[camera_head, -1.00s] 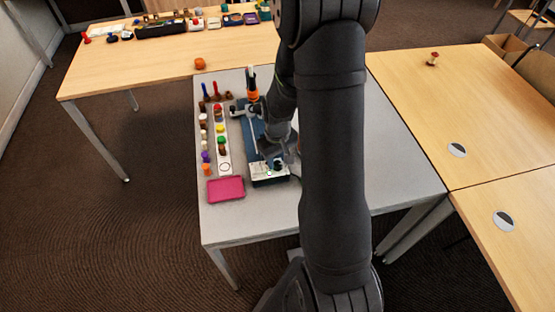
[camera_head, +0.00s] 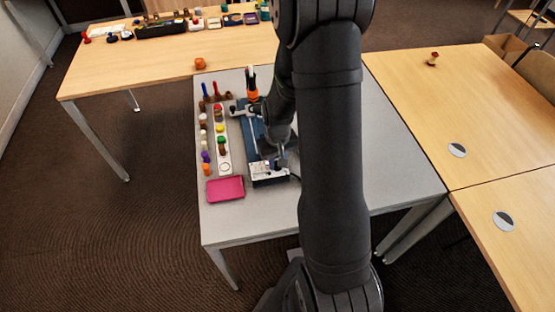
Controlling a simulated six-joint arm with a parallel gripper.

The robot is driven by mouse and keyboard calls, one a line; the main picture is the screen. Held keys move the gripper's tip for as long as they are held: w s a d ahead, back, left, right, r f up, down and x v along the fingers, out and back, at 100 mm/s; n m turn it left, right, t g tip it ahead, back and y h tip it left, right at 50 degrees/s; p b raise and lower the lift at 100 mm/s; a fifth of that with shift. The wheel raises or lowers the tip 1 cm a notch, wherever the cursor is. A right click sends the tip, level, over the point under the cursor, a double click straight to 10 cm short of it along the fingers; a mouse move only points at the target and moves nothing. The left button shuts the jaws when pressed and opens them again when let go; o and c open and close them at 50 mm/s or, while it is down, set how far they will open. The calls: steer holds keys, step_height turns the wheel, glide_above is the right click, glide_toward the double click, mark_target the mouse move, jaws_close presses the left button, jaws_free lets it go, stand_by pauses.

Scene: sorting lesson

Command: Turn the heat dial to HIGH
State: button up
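A blue device (camera_head: 252,140) stands on the grey table, with a pale front panel (camera_head: 266,173) at its near end. The heat dial is too small to make out on that panel. My gripper (camera_head: 281,160) is just above the right side of the panel, pointing down. It is small and partly hidden by my arm, so I cannot tell whether its fingers are open or shut, or whether they touch the device.
A pink tray (camera_head: 226,189) lies to the left of the panel. A white strip (camera_head: 224,155) with several coloured pieces runs left of the device, with more pieces beside it. An orange-and-black holder (camera_head: 252,92) stands at the device's far end. The grey table (camera_head: 385,175) is clear at right.

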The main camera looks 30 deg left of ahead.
steer(key=shift+m, duration=1.3)
steer(key=o, duration=0.7)
step_height(320, 180, up, 17)
steer(key=shift+r, duration=0.2)
